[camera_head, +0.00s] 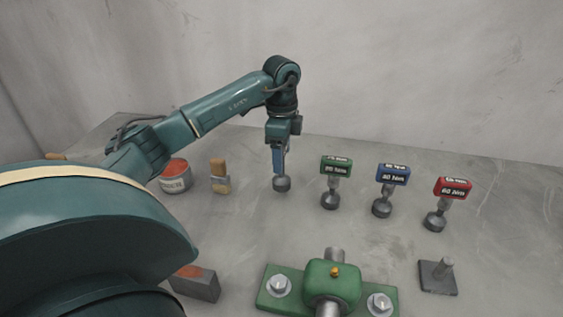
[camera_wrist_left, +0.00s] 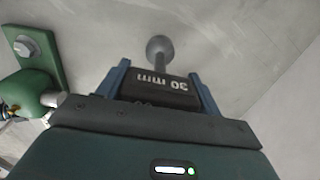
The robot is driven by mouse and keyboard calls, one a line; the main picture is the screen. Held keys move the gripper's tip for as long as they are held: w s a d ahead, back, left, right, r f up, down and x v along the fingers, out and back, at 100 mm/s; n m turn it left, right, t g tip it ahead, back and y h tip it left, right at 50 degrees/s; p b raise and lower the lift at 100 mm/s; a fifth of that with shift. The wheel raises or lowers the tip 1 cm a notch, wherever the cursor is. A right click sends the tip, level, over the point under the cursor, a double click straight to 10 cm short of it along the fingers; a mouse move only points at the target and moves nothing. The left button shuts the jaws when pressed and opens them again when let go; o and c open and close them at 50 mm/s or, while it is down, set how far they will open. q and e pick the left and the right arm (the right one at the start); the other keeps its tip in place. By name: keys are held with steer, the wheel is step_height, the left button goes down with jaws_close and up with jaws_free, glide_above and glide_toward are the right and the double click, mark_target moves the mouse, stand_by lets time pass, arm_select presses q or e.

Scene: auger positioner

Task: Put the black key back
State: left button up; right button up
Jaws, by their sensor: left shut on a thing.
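My left gripper (camera_head: 279,160) points down and is shut on the black key (camera_wrist_left: 157,88). In the left wrist view, the key's black head, marked "30 mm", sits between the blue fingers. Its grey shaft and round knob (camera_wrist_left: 159,46) point away from the gripper. In the head view, only the key's round grey end (camera_head: 281,184) shows clearly below the fingers, at or just above the table; I cannot tell if it touches. It is in line with the green key (camera_head: 336,168), blue key (camera_head: 393,174) and red key (camera_head: 453,188), to their left. My right gripper is not in view.
A green bearing block (camera_head: 333,283) with bolts stands at the front. A grey plate with a peg (camera_head: 438,277) is at the right. A can (camera_head: 174,177), a brush (camera_head: 220,177) and a grey block (camera_head: 195,284) are at the left. A wall stands behind.

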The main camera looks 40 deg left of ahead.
mark_target(282, 178)
arm_select(q)
steer(key=shift+f, duration=1.5)
steer(key=shift+f, duration=0.2)
steer(key=o, duration=1.4)
step_height(282, 178, up, 12)
steer(key=shift+r, duration=0.2)
